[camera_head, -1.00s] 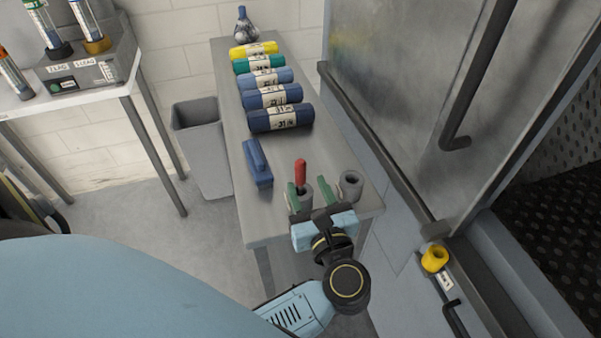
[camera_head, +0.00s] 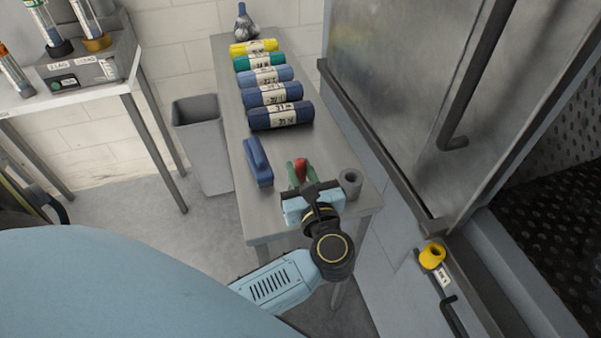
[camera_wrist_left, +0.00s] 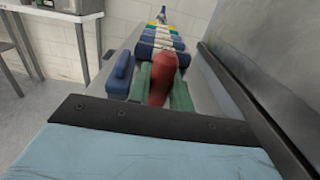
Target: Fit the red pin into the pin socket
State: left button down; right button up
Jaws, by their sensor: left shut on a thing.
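The red pin (camera_head: 300,168) is between the green fingers of my left gripper (camera_head: 300,176), above the near end of the narrow grey bench. The gripper is shut on it. In the left wrist view the red pin (camera_wrist_left: 162,80) fills the gap between the fingers, with its lower end hidden. A hollow grey cylinder (camera_head: 350,184) stands upright just right of the gripper, apart from it. A yellow ring-shaped piece (camera_head: 432,257) with a white label sits on the ledge of the metal machine; I cannot tell which of these two is the pin socket. My right gripper is out of view.
A blue block-like object (camera_head: 258,163) lies left of the gripper on the bench (camera_head: 226,90). Several labelled rolls line the bench behind. The machine's metal door and rail (camera_head: 375,140) border the right side. A grey bin (camera_head: 202,145) stands at left.

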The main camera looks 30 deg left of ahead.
pick_arm(q)
notch_tip(320, 180, up, 10)
jog(key=shift+f+p, duration=0.1)
jog(key=shift+p, duration=0.35)
notch_tip(320, 180, up, 9)
jog(key=p, duration=0.6)
dwell(0.6)
